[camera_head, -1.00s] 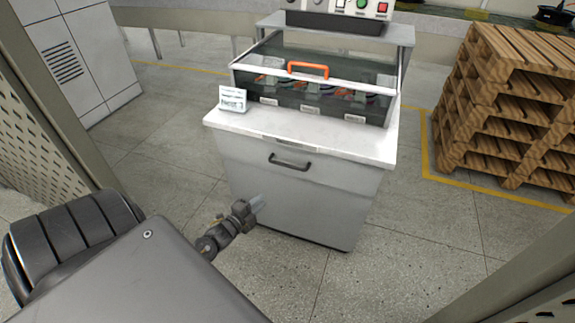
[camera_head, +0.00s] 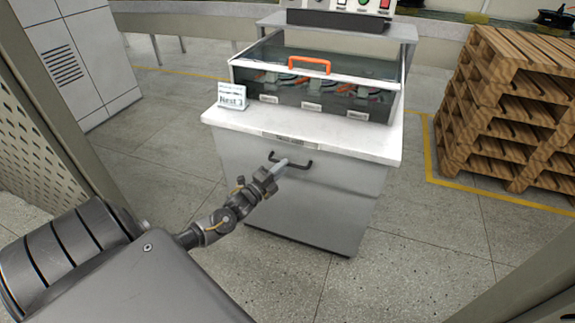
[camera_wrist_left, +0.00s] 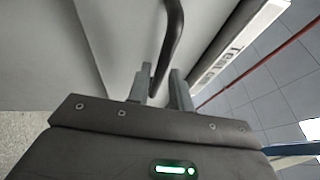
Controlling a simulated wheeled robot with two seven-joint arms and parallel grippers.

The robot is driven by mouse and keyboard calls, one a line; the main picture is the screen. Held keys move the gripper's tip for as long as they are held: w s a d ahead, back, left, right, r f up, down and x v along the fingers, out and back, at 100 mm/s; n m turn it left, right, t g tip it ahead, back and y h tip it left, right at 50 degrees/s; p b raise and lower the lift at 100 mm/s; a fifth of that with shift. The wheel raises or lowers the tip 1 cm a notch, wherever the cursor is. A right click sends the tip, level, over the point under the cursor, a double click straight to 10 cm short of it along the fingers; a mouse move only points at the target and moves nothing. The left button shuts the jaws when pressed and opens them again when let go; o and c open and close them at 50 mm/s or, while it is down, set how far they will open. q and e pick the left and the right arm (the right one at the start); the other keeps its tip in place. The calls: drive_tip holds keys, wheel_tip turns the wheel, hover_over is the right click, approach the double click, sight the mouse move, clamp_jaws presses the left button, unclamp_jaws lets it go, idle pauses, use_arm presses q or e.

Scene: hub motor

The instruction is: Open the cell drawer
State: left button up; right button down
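The cell drawer (camera_head: 330,182) is the light grey front panel of the white-topped cabinet and sits flush, shut. Its dark bar handle (camera_head: 304,165) is near the top of that panel. My left gripper (camera_head: 281,166) is at the left part of the handle. In the left wrist view the handle (camera_wrist_left: 173,40) runs down between the two fingers of my left gripper (camera_wrist_left: 160,88). The fingers stand apart, with a gap beside the bar, so the gripper is open around it. My right gripper is out of view.
A glass-lidded case (camera_head: 330,92) with an orange handle (camera_head: 309,64) sits on the cabinet top (camera_head: 370,143), beside a "Nest 3" sign (camera_head: 232,97). Stacked wooden pallets (camera_head: 510,110) stand at the right. The floor (camera_head: 440,250) before the cabinet is clear.

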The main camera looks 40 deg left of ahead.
use_arm(q)
drive_tip(key=shift+w+r, duration=0.15)
drive_tip(key=shift+w, duration=0.55)
drive_tip(key=shift+w+r, duration=0.1)
drive_tip(key=shift+w, duration=0.55)
drive_tip(key=shift+c, duration=0.2)
clamp_jaws()
drive_tip(key=shift+d, duration=0.15)
